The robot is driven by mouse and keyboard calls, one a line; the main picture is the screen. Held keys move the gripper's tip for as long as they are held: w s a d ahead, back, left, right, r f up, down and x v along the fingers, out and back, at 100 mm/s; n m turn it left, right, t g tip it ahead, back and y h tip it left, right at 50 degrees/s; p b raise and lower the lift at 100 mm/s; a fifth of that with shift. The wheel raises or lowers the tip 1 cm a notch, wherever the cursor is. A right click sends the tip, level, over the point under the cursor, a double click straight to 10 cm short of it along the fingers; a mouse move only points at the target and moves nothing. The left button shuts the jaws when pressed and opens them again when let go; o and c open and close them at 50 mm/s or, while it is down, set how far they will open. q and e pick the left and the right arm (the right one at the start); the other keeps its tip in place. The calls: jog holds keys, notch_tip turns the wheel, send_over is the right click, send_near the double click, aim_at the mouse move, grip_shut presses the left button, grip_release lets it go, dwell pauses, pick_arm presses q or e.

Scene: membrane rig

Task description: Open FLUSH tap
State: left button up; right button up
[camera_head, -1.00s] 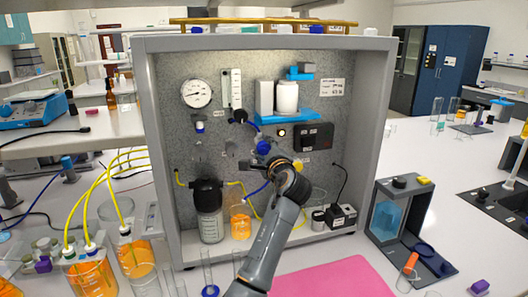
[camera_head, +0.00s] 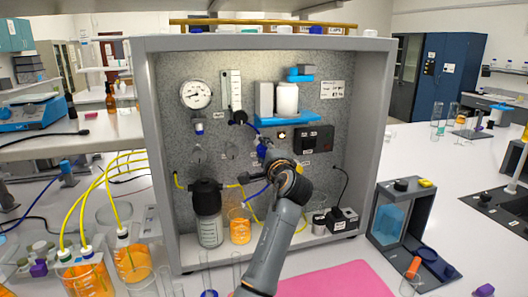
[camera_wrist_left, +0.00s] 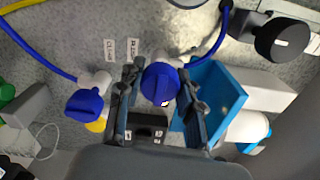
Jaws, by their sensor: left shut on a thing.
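My left gripper (camera_head: 264,152) reaches up into the grey rig cabinet, at the speckled back panel. In the left wrist view its two dark fingers (camera_wrist_left: 160,100) stand on either side of a blue tap knob (camera_wrist_left: 162,84) and are shut on it. In the head view the gripper mostly covers this tap. A second blue tap knob (camera_wrist_left: 85,103) is left of the fingers in the wrist view, apart from them. Two small white labels (camera_wrist_left: 132,50) sit by the taps; their text is hard to read. My right gripper is not in view.
A blue shelf (camera_head: 287,119) with white containers is just above the gripper. A dark box (camera_head: 313,138) is to its right. A dark-capped bottle (camera_head: 208,215) and an orange beaker (camera_head: 239,226) stand below left. Cabinet walls (camera_head: 365,140) bound the sides.

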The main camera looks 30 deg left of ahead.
pick_arm(q)
jog(key=o, duration=1.2)
jog(key=v, duration=1.2)
